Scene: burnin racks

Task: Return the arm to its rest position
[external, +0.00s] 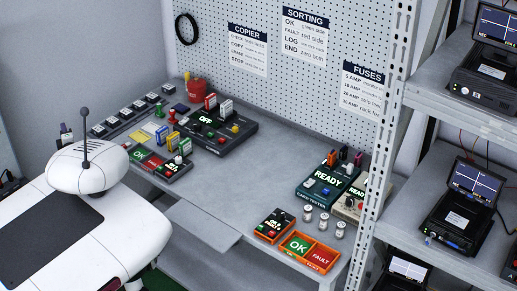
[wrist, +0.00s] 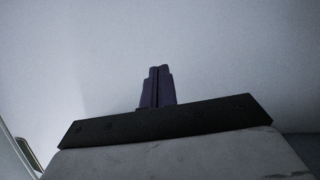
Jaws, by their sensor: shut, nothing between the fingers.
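My gripper (wrist: 157,72) shows in the wrist view with its two dark fingers pressed together and nothing between them. Behind the fingers is only a plain grey surface, and no object is close to them. In the external view my white body fills the lower left, beside the workbench (external: 225,185). My gripper cannot be made out clearly there. My arm is mostly hidden in that view.
The bench holds a black copier unit (external: 238,143), a red container (external: 196,91), a card tester (external: 322,190) and an orange OK/FAULT tray (external: 334,271). A metal rack (external: 470,140) with instruments stands at right. The bench middle is clear.

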